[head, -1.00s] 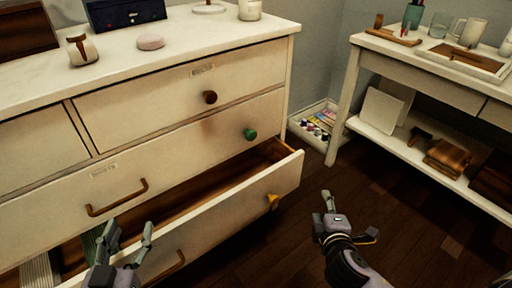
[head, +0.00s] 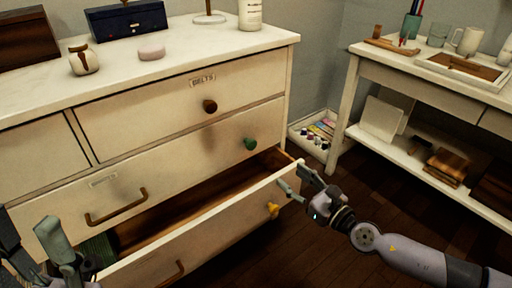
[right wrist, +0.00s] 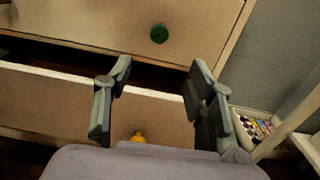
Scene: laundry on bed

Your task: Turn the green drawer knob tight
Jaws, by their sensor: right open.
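The green knob (head: 250,143) is round and sits on the right part of the closed middle drawer (head: 170,150) of the white dresser. It also shows in the right wrist view (right wrist: 159,34), ahead of the fingertips and between their lines. My right gripper (head: 294,179) is open and empty, below and to the right of the knob, near the right end of the pulled-out bottom drawer (head: 225,222). Its two fingers (right wrist: 160,68) stand wide apart in the wrist view, not touching the knob. My left gripper (head: 38,235) is at the lower left, fingers apart.
The open bottom drawer juts out below the green knob, with a yellow knob (head: 272,210) on its front. A brown knob (head: 210,106) is on the drawer above.

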